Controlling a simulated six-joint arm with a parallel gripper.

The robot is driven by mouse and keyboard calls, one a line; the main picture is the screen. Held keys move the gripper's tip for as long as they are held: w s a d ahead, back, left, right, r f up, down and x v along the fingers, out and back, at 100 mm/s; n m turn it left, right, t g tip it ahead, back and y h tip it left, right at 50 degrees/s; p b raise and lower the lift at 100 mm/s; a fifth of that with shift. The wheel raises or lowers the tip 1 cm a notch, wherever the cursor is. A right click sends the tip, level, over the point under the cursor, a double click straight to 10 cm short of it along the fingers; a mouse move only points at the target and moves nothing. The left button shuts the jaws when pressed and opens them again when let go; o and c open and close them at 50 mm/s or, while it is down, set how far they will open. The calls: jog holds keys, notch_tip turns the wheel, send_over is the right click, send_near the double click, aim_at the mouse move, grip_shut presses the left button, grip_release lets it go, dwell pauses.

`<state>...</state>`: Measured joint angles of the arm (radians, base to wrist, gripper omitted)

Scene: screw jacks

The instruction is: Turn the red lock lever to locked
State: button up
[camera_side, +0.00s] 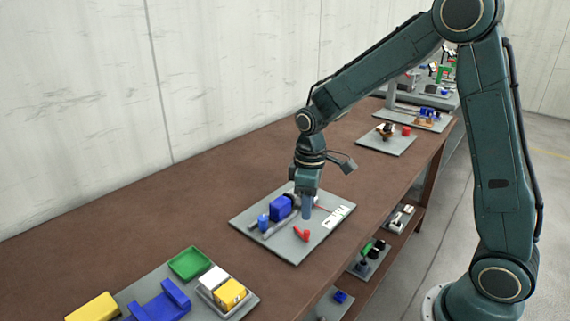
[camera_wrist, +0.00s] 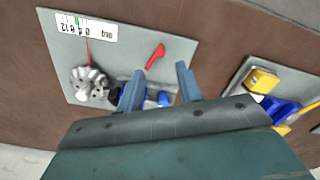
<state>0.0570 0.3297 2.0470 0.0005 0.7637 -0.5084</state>
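The red lock lever (camera_side: 302,234) lies on the front part of a grey plate (camera_side: 265,249). In the wrist view the red lever (camera_wrist: 155,56) slants, just beyond my fingertips and apart from them. My gripper (camera_side: 306,208) points down over the plate, behind the lever. In the wrist view my gripper (camera_wrist: 163,78) has its two fingers apart with nothing held between them. A blue block (camera_side: 281,207) sits on the jack beside my gripper; its lower parts are partly hidden by the fingers in the wrist view. I cannot read any lock marking.
A white scale strip (camera_wrist: 86,27) with a green mark and a red pointer lies on the plate, near a silver knob (camera_wrist: 88,82). A neighbouring station holds a green tray (camera_side: 189,262) and a blue cradle (camera_side: 160,303).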

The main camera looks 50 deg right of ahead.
notch_tip(320, 180, up, 6)
jog(key=shift+f, duration=0.1)
dwell(0.5)
jog(key=s+a+r+m+t, duration=0.1)
jog(key=s+r, duration=0.3)
jog(key=s, duration=0.6)
jog(key=s+a+r+m+t, duration=0.1)
jog(key=s+r+m+t, duration=0.3)
jog(key=s, duration=0.6)
jog(key=shift+s+r+t, duration=0.3)
jog(key=shift+r, duration=0.45)
